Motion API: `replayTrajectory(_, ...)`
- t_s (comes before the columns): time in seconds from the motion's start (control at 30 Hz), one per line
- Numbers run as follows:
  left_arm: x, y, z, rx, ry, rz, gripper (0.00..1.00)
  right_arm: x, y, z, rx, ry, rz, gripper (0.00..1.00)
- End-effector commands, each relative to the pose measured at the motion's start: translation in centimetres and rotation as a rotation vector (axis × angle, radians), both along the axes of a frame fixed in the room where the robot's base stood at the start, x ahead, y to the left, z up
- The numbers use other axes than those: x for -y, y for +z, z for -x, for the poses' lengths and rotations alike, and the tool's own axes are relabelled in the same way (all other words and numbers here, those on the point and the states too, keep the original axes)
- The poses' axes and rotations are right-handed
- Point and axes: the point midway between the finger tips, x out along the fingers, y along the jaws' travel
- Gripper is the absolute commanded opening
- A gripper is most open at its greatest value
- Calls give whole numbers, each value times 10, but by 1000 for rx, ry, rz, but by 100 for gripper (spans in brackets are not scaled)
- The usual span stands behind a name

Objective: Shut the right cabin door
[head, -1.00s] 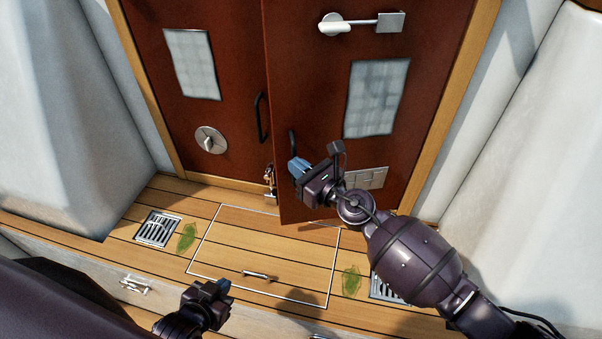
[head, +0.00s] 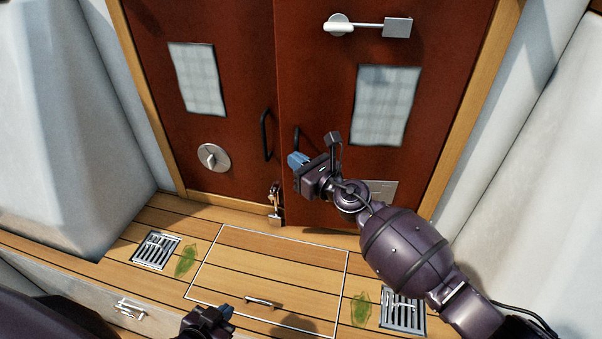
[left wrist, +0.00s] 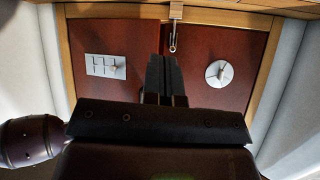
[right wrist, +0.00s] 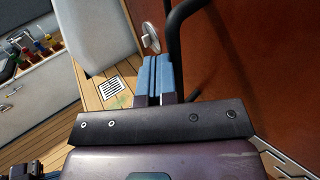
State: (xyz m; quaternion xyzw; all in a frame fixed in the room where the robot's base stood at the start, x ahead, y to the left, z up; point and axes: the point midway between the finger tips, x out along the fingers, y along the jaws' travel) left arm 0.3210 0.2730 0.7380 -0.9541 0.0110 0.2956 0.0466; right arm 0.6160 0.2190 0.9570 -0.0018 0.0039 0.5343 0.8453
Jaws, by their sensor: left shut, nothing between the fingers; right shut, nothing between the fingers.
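The right cabin door (head: 330,75) is dark red, with a pale window, a silver bar latch (head: 368,27) at the top and a black handle (head: 297,138). It looks almost in line with the left door (head: 195,130); whether it is fully flush I cannot tell. My right gripper (head: 298,160) is shut and empty, in front of the right door just below its handle. In the right wrist view its blue fingers (right wrist: 154,76) are beside the black handle (right wrist: 176,40); contact is unclear. My left gripper (head: 226,312) is shut and empty, low over the deck, away from the doors.
A floor hatch (head: 270,270), two drain grates (head: 157,250) and green leaves (head: 186,260) lie on the wooden deck. White walls flank the doorway.

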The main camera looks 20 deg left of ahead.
Motion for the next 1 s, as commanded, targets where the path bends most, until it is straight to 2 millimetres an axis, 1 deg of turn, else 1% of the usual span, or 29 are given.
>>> replayTrajectory(0.03,0,-8,2,-8,-2,0,0,-4,-6,-7,-4,0,0,0)
replayTrajectory(0.27,1,-24,5,-30,-6,-1,0,-17,-7,-36,-5,4,1,0)
replayTrajectory(0.4,2,-27,2,-33,-10,-3,0,-23,-6,-50,-4,4,1,0)
replayTrajectory(0.5,3,-28,-2,-28,-16,-3,0,-25,-5,-57,-3,5,1,0)
replayTrajectory(0.7,3,-27,-5,-23,-20,-4,0,-28,-2,-65,0,5,1,0)
replayTrajectory(1.0,3,-27,-4,-23,-19,-5,0,-28,1,-67,2,3,1,0)
